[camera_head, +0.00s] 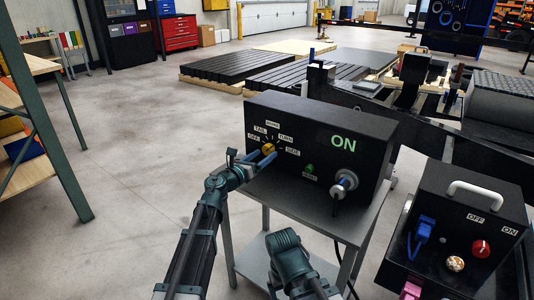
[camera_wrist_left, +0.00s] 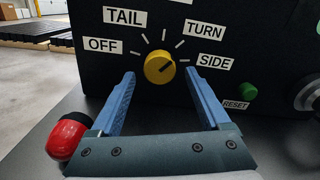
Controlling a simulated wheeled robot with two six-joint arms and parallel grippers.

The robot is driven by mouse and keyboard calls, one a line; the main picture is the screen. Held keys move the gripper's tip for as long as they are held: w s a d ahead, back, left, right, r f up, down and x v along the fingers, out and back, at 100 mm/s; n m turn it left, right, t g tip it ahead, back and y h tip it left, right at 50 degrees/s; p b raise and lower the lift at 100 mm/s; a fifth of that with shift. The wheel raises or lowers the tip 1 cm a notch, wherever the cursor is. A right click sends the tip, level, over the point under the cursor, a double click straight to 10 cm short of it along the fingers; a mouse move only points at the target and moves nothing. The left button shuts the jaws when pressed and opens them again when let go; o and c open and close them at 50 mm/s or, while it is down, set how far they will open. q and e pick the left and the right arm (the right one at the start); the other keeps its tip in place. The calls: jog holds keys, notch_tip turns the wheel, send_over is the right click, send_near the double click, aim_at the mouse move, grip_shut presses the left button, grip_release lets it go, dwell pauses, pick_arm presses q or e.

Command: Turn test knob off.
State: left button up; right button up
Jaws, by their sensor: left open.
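The yellow test knob (camera_head: 268,149) is on the front of a black box (camera_head: 330,120) marked ON. In the left wrist view the knob (camera_wrist_left: 159,67) sits among white labels; OFF (camera_wrist_left: 103,45) is at its left and SIDE (camera_wrist_left: 214,62) at its right. A dark mark on the knob appears to point up and right, toward the SIDE side. My left gripper (camera_head: 262,168) is open in front of the knob. In the left wrist view its blue fingers (camera_wrist_left: 158,98) are on either side, below the knob, with a gap each side.
A green reset button (camera_head: 310,168) and a round metal socket (camera_head: 344,183) are right of the knob. The box stands on a grey metal stand (camera_head: 300,222). A second black box (camera_head: 470,215) with a red knob stands at the right. A trailer frame lies behind. Open floor is at left.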

pick_arm(q)
jog(key=shift+x, duration=1.35)
grip_shut()
